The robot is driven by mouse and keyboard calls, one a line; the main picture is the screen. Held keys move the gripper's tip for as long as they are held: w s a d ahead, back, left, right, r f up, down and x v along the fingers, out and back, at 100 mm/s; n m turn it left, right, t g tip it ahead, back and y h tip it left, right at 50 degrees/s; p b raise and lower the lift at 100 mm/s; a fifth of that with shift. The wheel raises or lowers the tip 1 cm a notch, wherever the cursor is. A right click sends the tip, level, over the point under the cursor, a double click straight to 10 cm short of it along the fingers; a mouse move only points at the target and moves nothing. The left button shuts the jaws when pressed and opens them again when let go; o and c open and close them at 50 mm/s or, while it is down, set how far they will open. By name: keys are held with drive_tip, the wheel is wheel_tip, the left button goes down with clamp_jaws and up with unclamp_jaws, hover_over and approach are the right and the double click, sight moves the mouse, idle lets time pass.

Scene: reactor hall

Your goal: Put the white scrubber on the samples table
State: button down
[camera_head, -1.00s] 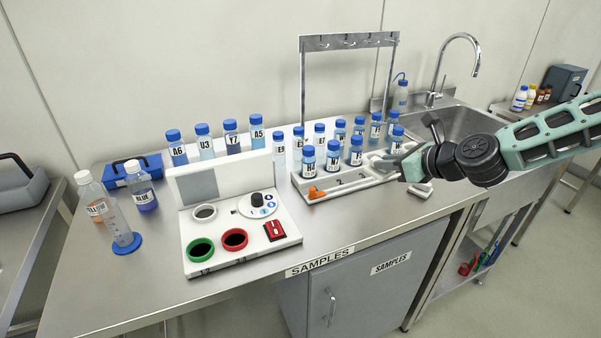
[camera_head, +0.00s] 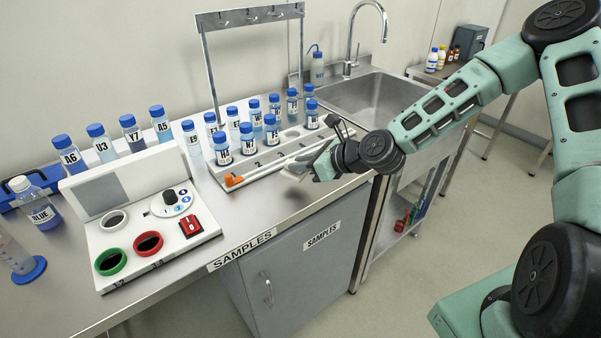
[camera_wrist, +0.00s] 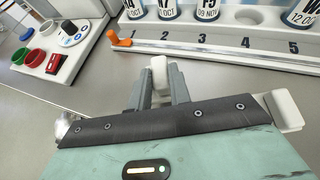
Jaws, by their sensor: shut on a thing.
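The samples table (camera_head: 258,212) is a steel worktop with "SAMPLES" labels on its front edge and the cabinet below. My gripper (camera_head: 297,170) is over its right part, close in front of the white numbered rack (camera_head: 268,161). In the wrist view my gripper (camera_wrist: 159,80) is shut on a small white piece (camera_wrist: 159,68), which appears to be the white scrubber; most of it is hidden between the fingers. Bare steel lies around the fingertips. I cannot tell whether the white piece touches the tabletop.
Several blue-capped bottles (camera_head: 222,150) stand in and behind the rack, which has an orange piece (camera_head: 234,181) at its left end. A white panel with coloured rings (camera_head: 112,262) stands left. A sink (camera_head: 372,98) lies right. Bare worktop lies between panel and rack.

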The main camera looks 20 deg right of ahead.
sight(304, 174)
drive_tip(key=shift+f, duration=1.65)
drive_tip(key=shift+f, duration=0.15)
drive_tip(key=c, duration=1.3)
unclamp_jaws()
